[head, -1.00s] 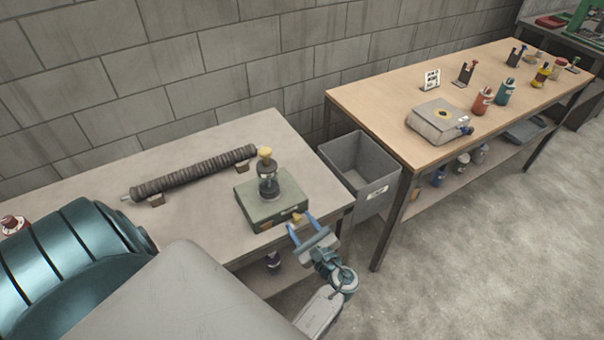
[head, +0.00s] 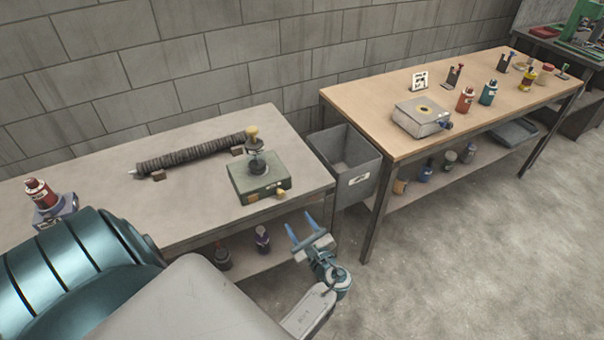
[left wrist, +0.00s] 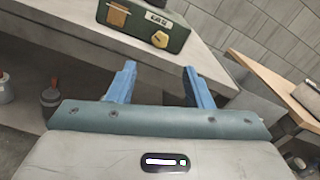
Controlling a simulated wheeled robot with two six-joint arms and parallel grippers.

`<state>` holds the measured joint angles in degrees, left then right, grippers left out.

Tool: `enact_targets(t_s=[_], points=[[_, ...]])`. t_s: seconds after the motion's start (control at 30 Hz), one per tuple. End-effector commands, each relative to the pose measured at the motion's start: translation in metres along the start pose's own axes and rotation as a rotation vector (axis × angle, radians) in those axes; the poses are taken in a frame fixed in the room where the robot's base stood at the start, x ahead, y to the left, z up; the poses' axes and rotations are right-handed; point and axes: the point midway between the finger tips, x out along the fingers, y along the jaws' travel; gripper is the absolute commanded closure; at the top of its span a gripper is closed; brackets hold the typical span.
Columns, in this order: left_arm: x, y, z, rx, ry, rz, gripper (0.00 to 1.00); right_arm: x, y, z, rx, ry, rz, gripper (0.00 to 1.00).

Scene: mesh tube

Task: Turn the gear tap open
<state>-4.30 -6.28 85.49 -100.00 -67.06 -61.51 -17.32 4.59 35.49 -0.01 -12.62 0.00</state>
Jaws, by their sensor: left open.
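A green box (head: 258,184) sits near the right front corner of the grey bench. A small yellow tap knob (head: 281,193) sticks out of its front face; it shows faceted in the left wrist view (left wrist: 160,39). A glass-and-metal fitting with a yellow top (head: 252,133) stands upright on the box. My left gripper (head: 300,226) is open and empty, in front of and below the box, apart from the knob. In the left wrist view its blue fingers (left wrist: 159,68) point towards the box, with the knob beyond the gap. My right gripper is not in view.
A ribbed tube (head: 190,155) lies on the grey bench (head: 110,170) behind the box. A grey bin (head: 357,185) stands between this bench and a wooden table (head: 375,100). Bottles, including a purple one (head: 262,240), stand on the shelf below. The floor to the right is clear.

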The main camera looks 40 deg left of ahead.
Motion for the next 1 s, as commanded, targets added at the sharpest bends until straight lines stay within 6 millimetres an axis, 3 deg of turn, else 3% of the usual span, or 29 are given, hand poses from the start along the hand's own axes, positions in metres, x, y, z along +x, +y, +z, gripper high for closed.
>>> enact_targets(t_s=[0.17, 0.37, 0.47, 0.67, 0.87, 1.0], points=[[0.0, 0.0, 0.0, 0.0, 0.0, 0.0, 0.54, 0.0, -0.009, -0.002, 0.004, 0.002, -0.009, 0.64], [0.001, -0.001, -0.004, -0.054, -0.001, 0.001, 0.54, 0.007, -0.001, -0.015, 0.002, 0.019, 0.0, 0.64], [0.002, -0.004, -0.01, -0.191, -0.003, 0.004, 0.54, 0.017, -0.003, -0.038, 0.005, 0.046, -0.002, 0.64], [0.004, -0.014, -0.018, -0.658, -0.005, 0.012, 0.54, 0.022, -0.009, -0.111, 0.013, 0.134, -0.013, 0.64], [0.005, -0.02, -0.018, -1.154, -0.008, 0.016, 0.54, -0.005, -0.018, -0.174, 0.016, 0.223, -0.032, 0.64], [0.005, -0.019, -0.017, -1.499, -0.009, 0.016, 0.54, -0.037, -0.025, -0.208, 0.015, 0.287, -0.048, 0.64]])
